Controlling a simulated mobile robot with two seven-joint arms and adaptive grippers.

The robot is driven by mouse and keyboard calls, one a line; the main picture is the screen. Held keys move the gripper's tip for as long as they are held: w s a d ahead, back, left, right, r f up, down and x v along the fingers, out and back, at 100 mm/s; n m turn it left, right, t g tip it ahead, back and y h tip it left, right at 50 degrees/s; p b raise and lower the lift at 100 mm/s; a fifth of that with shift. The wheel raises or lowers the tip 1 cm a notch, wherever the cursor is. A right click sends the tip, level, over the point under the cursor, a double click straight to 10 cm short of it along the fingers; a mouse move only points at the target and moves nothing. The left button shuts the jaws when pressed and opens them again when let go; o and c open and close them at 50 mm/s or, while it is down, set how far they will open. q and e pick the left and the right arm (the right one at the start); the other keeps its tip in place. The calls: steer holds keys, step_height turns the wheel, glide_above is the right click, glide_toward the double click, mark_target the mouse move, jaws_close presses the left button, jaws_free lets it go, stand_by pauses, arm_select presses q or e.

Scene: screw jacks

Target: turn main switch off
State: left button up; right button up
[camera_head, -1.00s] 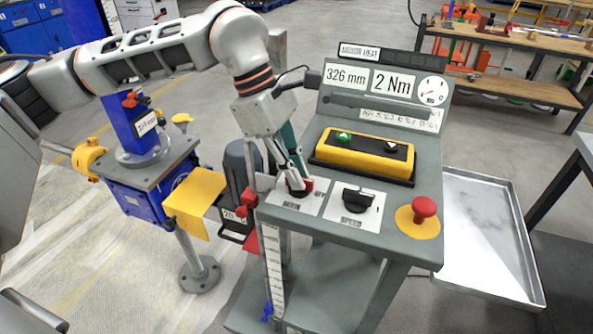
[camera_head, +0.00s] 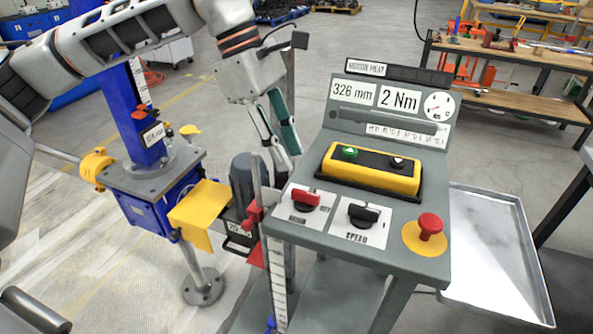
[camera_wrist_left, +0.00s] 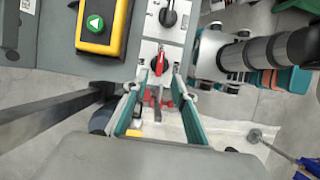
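The main switch (camera_head: 305,200) is a knob with a red handle and a dark base, on a white plate at the front left of the grey console (camera_head: 350,250). Its handle lies roughly left to right in the head view.
The black speed knob (camera_head: 363,214) and a red mushroom button (camera_head: 430,226) sit right of the switch. A yellow button box (camera_head: 370,168) stands behind them. A blue screw jack (camera_head: 150,195) with a yellow plate (camera_head: 201,208) is close on the left. A metal tray (camera_head: 495,260) lies right.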

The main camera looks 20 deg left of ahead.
arm_select(q)
steer(key=v, duration=0.3)
steer(key=shift+a+r, duration=0.1)
steer(key=shift+r, duration=0.2)
stand_by(0.3)
